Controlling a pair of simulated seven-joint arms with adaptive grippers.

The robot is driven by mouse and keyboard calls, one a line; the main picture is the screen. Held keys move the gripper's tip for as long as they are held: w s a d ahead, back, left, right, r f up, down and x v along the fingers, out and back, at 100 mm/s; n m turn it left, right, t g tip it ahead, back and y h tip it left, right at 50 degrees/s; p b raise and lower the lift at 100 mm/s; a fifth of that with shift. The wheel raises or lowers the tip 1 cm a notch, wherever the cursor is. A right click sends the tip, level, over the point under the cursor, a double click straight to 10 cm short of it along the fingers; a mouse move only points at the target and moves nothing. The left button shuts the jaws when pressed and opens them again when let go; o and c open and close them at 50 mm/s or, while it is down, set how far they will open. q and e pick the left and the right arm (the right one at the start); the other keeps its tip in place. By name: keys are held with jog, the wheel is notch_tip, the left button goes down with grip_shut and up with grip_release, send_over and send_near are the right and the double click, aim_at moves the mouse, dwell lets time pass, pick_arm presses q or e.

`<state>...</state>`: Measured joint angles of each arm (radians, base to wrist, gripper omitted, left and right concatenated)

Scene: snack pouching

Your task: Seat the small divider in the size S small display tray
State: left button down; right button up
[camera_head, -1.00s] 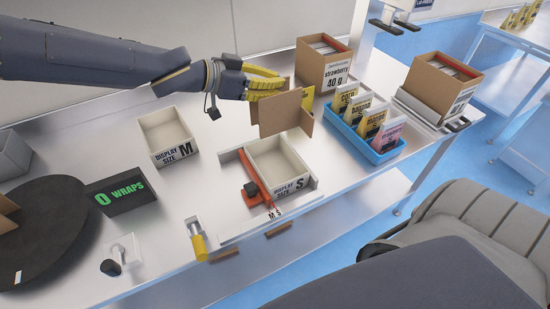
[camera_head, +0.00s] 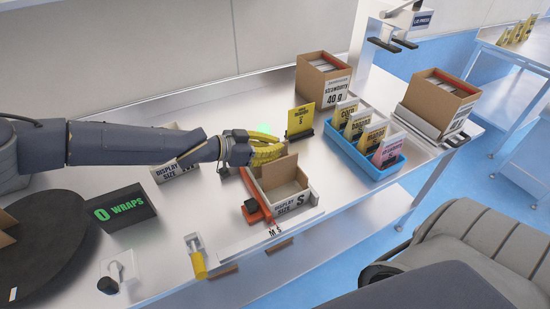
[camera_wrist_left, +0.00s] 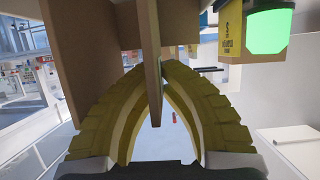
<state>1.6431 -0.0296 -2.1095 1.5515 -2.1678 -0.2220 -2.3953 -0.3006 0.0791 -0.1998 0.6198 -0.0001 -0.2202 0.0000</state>
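The small divider (camera_head: 279,172) is a brown cardboard cross of upright panels. It stands at the size S display tray (camera_head: 291,204), with its lower part inside the walls; whether it touches the tray floor is hidden. My left gripper (camera_head: 268,152) is at the back of the tray with its yellow fingers on the divider. In the left wrist view the fingers (camera_wrist_left: 158,108) close in on both sides of one divider panel (camera_wrist_left: 149,45). The right gripper is in neither view.
The tray sits in a fixture with an orange slide (camera_head: 252,209). A yellow sign (camera_head: 300,121) stands behind it, and a blue bin (camera_head: 374,152) of snack pouches is to the right. The size M tray (camera_head: 176,174) is partly hidden behind my left arm.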

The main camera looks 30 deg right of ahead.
pick_arm(q)
jog(key=shift+f, duration=2.05)
jog(key=shift+f, duration=0.1)
jog(key=c, duration=1.6)
grip_release()
jog(key=shift+a, duration=0.2)
jog(key=v, duration=1.1)
jog(key=shift+a+r, duration=0.25)
jog(key=shift+r, duration=0.1)
jog(key=shift+w, duration=0.1)
